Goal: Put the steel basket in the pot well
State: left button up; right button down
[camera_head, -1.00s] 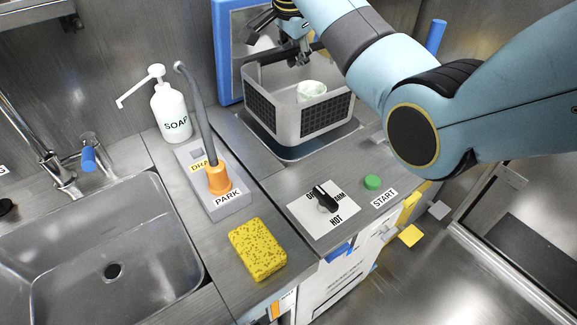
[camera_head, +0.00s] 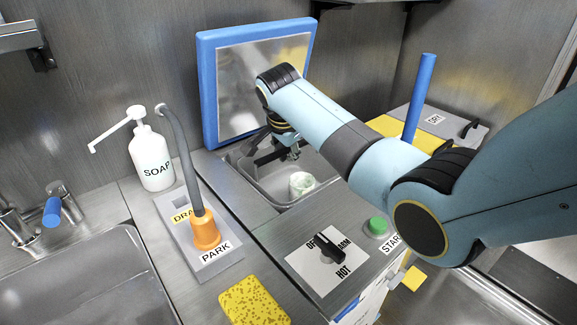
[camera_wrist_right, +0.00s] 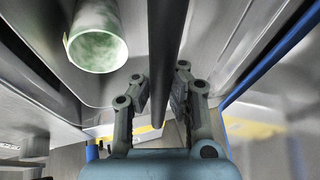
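My right gripper (camera_head: 287,150) is over the basket. Whether the basket rests on the well's floor cannot be seen. My left gripper is not in view.
A blue-framed panel (camera_head: 208,85) stands behind the well. Left are a soap bottle (camera_head: 152,160), an orange-based hose (camera_head: 206,232) and a sink (camera_head: 75,280). In front are a dial (camera_head: 328,250), a green button (camera_head: 378,226) and a yellow sponge (camera_head: 253,302). A blue post (camera_head: 420,95) stands right.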

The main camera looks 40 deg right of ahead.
jog(key=shift+f, duration=1.4)
jog(key=shift+f+b, duration=0.45)
jog(key=shift+f, duration=0.15)
jog(key=c, duration=1.5)
grip_release()
jog(key=p+v, duration=0.3)
jog(key=v, duration=1)
jog(key=shift+w+d+r, duration=0.15)
jog(key=shift+d+r, duration=0.05)
jog(key=shift+f, duration=0.1)
